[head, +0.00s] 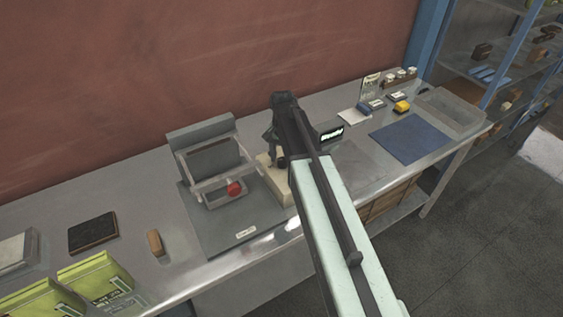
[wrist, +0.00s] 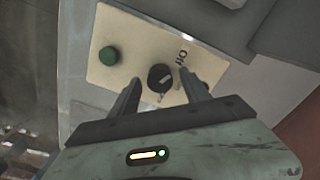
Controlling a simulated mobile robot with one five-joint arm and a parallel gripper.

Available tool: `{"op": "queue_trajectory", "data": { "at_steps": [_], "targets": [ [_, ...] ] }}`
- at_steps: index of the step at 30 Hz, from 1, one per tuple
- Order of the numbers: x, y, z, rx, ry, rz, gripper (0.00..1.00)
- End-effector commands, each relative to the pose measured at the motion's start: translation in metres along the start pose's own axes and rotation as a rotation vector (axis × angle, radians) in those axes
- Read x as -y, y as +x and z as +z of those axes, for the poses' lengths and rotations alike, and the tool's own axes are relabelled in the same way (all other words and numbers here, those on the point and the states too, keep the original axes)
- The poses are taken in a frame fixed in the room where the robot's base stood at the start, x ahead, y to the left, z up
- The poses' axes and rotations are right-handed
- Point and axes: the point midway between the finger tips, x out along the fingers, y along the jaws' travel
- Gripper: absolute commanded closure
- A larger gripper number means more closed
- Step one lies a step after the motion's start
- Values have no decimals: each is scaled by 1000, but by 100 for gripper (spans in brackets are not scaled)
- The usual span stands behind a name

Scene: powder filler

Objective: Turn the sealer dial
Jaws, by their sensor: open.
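The sealer dial (wrist: 160,77) is a small black round knob with a pale pointer line, on a cream control panel (wrist: 128,45). In the wrist view my gripper (wrist: 157,88) is open, with one finger on each side of the dial. I cannot tell whether the fingers touch it. A green button (wrist: 109,55) sits left of the dial on the same panel. In the head view my gripper (head: 273,150) is over the cream control box (head: 272,175), and my arm hides the dial and part of the box.
A grey sealer frame with a red knob (head: 235,188) stands just left of the box. Yellow-green packs (head: 100,275), a dark pad (head: 92,233) and a brown block (head: 155,242) lie further left. A blue mat (head: 411,139) and a grey tray (head: 450,112) are on the right.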

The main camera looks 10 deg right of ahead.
Motion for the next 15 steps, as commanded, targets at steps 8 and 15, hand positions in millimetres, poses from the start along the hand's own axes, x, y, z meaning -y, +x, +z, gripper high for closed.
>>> {"op": "queue_trajectory", "data": {
  "at_steps": [8,15],
  "targets": [
    [0,-1,0,0,-1,0,95],
    [1,-1,0,0,9,0,100]
  ]
}}
